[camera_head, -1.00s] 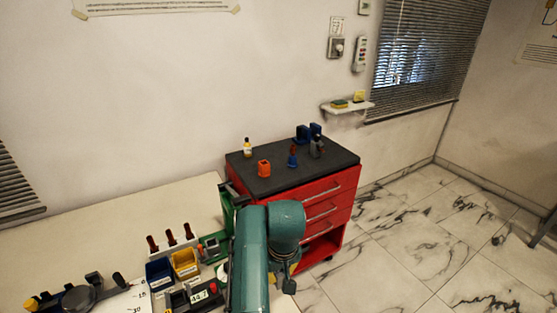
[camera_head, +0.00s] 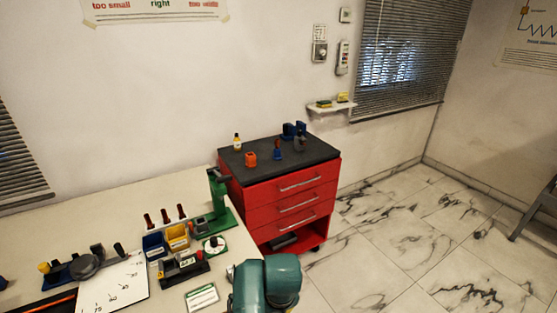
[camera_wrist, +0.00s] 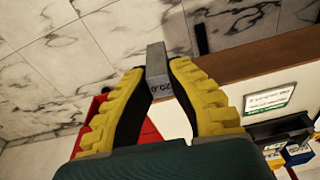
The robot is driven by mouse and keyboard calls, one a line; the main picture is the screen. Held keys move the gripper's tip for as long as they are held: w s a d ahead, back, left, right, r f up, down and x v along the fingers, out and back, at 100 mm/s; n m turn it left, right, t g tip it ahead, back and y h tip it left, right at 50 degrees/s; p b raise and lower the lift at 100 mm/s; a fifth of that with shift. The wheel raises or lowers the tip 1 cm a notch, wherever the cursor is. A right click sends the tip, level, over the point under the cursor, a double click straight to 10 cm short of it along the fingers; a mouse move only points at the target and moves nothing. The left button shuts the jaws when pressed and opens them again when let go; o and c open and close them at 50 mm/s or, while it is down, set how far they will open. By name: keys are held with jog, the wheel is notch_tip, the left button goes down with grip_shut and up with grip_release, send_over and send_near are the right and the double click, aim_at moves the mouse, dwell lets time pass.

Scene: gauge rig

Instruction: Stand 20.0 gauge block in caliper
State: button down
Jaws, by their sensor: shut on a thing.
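My gripper (camera_wrist: 158,88) shows in the wrist view with its two yellow ribbed fingers shut on a grey gauge block (camera_wrist: 155,62). The block sticks out beyond the fingertips, and its dark marking looks like 20.0 but is turned over. In the head view only my teal arm shows at the bottom; the gripper and block are out of sight there. A dark device with a small lit display (camera_head: 184,267), which looks like the caliper, lies on the bench in the head view. A dark part of it seems to show at the right of the wrist view (camera_wrist: 280,126).
A green-edged card (camera_head: 202,297) lies on the pale bench (camera_head: 110,212) beside the device. Blue (camera_head: 154,245) and yellow (camera_head: 178,236) bins, a green stand (camera_head: 218,200) and a white angled chart (camera_head: 115,283) are close by.

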jog(key=s+f+m+p, duration=0.1)
jog(key=s+f+m, duration=0.1)
jog(key=s+f, duration=1.15)
jog(key=s+r+m+p, duration=0.1)
jog(key=s+r+p, duration=0.2)
jog(key=r+p, duration=1.6)
jog(key=s+r+m+p, duration=0.2)
jog(key=s+r+p, duration=0.1)
jog(key=r+p, duration=1.6)
jog(key=shift+s+d+r+h, duration=0.25)
jog(key=shift+r+h, duration=0.05)
jog(key=shift+r, duration=0.4)
